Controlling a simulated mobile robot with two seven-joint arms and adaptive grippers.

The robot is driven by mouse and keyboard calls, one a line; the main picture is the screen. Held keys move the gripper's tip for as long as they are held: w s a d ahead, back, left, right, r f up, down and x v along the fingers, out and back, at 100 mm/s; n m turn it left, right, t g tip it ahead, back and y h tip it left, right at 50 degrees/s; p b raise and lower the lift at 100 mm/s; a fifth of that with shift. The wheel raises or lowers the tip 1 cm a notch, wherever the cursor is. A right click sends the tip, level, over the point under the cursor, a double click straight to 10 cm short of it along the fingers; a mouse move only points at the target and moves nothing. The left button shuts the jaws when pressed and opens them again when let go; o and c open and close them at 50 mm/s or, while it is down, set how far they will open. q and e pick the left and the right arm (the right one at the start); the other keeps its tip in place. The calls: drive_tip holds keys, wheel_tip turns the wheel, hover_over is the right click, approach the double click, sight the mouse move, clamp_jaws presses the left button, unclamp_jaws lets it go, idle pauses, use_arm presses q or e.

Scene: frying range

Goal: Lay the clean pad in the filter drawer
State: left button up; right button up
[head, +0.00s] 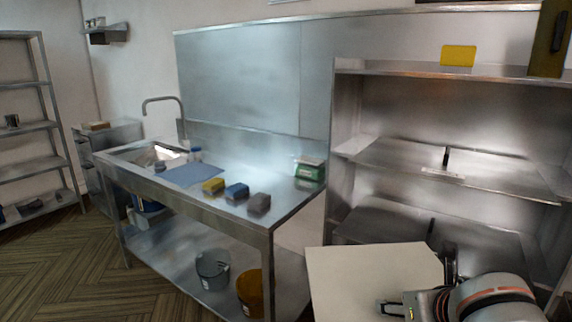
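A flat cream sheet (360,275), which looks like the pad, shows at the bottom, right of the middle, in front of the metal shelf unit. Its lower part is cut off by the picture's edge. My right gripper (391,308) is at the bottom edge, overlapping the sheet's lower right part. Its fingers are small and partly cut off, so I cannot tell whether they are shut on the sheet. My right arm fills the bottom right corner. My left gripper is out of view. I cannot make out the filter drawer.
A steel table (228,208) with a sink stands at the middle left. It carries a blue cloth (193,174), several sponge-like blocks and a green box (309,171). Grey (212,270) and yellow (250,290) buckets are underneath. The floor at the left is clear.

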drive_tip(key=shift+w+a+r, duration=0.15)
drive_tip(key=shift+a+r, duration=0.15)
drive_tip(key=shift+a, duration=0.05)
drive_tip(key=shift+s+d+f, duration=0.2)
drive_tip(key=shift+d+f, duration=0.15)
drive_tip(key=shift+f, duration=0.1)
drive_tip(key=shift+s+d+f, duration=0.2)
drive_tip(key=shift+d+f, duration=0.15)
drive_tip(key=shift+f, duration=0.1)
drive_tip(key=shift+s+d+f, duration=0.25)
drive_tip(key=shift+d+f, duration=0.15)
drive_tip(key=shift+d, duration=0.2)
